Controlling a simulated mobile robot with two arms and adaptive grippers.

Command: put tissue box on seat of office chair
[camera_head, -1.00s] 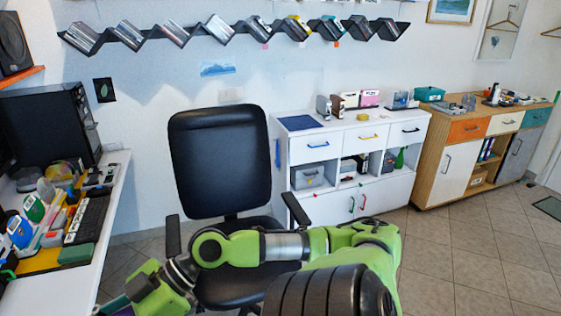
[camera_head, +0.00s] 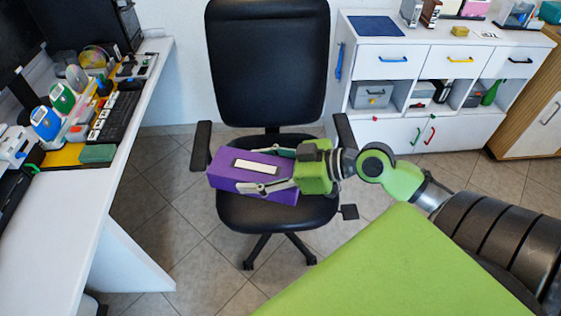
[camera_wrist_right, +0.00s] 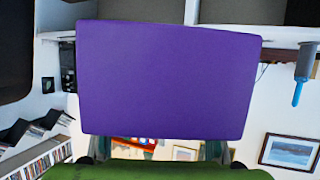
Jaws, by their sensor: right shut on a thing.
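The purple tissue box (camera_head: 228,180) has a white slot on top and is at the black seat (camera_head: 265,218) of the office chair (camera_head: 268,70). My right gripper (camera_head: 265,170) is shut on the box, with its fingers along the box's two sides. The box is over the seat, its left end near the left armrest; I cannot tell whether it touches the seat. In the right wrist view the purple box (camera_wrist_right: 168,78) fills the middle and hides much of what lies behind it. My left gripper is not in view.
A white desk (camera_head: 75,225) with a keyboard (camera_head: 115,115) stands at the left. The chair's armrests (camera_head: 201,146) rise on both sides of the seat. A white cabinet (camera_head: 440,90) stands behind at the right. Tiled floor (camera_head: 185,235) is clear between desk and chair.

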